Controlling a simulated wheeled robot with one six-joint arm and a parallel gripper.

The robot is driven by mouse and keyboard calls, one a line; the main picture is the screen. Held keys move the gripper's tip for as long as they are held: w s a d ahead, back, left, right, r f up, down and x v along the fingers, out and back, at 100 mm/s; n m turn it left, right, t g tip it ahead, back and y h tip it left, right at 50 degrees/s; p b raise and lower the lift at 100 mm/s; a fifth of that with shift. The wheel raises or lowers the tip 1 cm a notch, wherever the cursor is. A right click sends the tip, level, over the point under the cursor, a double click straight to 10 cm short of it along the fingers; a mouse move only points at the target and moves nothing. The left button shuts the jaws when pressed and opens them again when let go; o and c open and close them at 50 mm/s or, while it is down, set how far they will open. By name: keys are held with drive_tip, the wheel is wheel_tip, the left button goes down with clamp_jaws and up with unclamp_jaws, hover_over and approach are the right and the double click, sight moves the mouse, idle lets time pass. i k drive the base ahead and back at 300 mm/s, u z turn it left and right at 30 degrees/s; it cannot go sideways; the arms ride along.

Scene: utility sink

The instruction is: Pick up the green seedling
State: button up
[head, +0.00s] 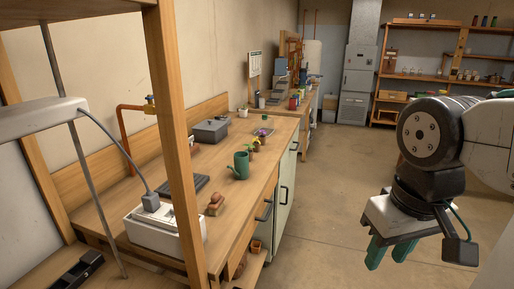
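A small green seedling (257,142) stands on the wooden bench, just behind and right of a green watering can (240,167). It is small in view, and its pot is partly hidden among the things around it. My gripper (387,262) hangs at the right of the head view, over open floor and well apart from the bench. Its two green fingers point down with a gap between them, and nothing shows between them.
The wooden bench (221,226) runs along the left wall, with a wooden post (172,130) in front. Terracotta pots (214,205), a grey box (210,130) and a small potted plant (243,112) stand on it. The concrete floor (330,180) right of the bench is clear.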

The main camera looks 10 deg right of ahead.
sight(251, 152)
drive_tip(key=z, duration=0.7)
drive_tip(key=i, duration=1.55)
drive_tip(key=u, duration=0.8)
